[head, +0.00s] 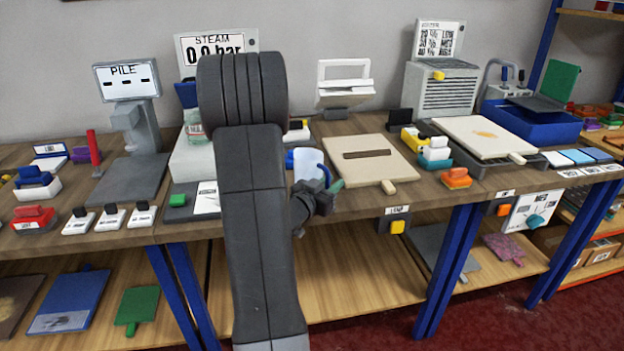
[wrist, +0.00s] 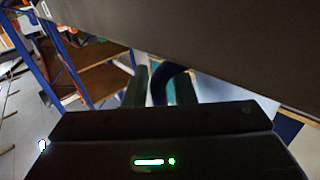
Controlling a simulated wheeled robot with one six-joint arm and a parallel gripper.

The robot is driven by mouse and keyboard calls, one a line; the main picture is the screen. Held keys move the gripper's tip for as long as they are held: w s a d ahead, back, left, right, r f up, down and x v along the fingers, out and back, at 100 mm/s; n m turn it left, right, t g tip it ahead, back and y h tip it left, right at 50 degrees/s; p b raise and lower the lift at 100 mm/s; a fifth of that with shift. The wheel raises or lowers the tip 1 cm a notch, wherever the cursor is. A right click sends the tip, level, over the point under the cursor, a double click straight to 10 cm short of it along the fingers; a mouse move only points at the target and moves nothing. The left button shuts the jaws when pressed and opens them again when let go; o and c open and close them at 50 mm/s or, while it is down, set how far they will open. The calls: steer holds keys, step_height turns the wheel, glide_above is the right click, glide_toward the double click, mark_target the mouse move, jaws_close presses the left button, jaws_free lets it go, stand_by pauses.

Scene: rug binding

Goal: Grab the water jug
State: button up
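The water jug (head: 309,163) is a pale, whitish-blue vessel with blue parts, upright on the workbench just right of my arm. My arm hides some of its left side. My gripper (head: 335,186) is low at the jug's front right, with its green fingertips close to it. In the wrist view, the two green fingers of my gripper (wrist: 161,88) stand apart, one on each side of the jug's dark blue curved handle (wrist: 160,84). I see no clear firm contact on the handle. The jug's pale body shows to the right of the fingers (wrist: 222,93).
The wooden workbench (head: 370,205) is crowded. A beige board (head: 375,150) lies right of the jug and a steam unit (head: 213,48) stands behind my arm. Several coloured blocks and a white-topped board (head: 480,135) are farther right. A lower shelf (head: 350,275) runs beneath.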

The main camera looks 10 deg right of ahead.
jaws_close()
steer(key=shift+r, duration=0.2)
